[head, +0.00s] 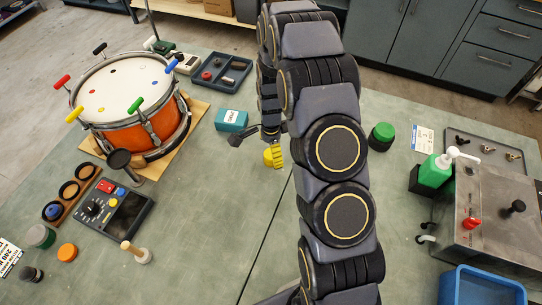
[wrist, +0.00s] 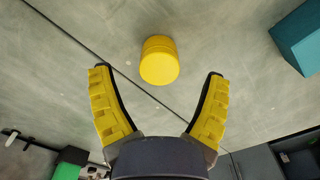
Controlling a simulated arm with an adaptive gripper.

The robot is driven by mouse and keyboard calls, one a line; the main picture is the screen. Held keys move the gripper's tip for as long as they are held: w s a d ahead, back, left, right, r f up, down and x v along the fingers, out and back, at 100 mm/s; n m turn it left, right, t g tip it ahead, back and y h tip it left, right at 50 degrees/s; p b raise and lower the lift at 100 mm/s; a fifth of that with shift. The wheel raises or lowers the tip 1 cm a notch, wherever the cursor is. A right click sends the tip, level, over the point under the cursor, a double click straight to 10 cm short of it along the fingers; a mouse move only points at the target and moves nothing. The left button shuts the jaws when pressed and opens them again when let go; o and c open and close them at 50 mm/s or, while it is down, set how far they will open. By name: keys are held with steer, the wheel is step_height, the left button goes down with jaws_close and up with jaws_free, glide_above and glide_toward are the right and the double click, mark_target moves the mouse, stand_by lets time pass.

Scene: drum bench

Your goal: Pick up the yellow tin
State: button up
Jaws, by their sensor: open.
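The yellow tin (wrist: 160,62) is a short round cylinder standing on the grey-green bench in the wrist view, just beyond the fingertips and centred between them. My gripper (wrist: 158,76) is open, with its two yellow-padded fingers spread wide and nothing between them. In the head view, my gripper (head: 262,142) is left of my arm, low over the bench. A bit of the yellow tin (head: 267,158) shows beside the yellow finger pads there; my gripper partly hides it.
A teal box (head: 231,120) stands left of my gripper. The orange drum (head: 135,130) with coloured key handles is farther left. A green-lidded jar (head: 381,136) stands right of my arm. A seam crosses the bench near the tin. The bench front middle is clear.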

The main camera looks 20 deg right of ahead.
step_height(320, 180, down, 3)
steer(key=shift+r, duration=0.1)
steer(key=c, duration=1.2)
steer(key=shift+r, duration=0.15)
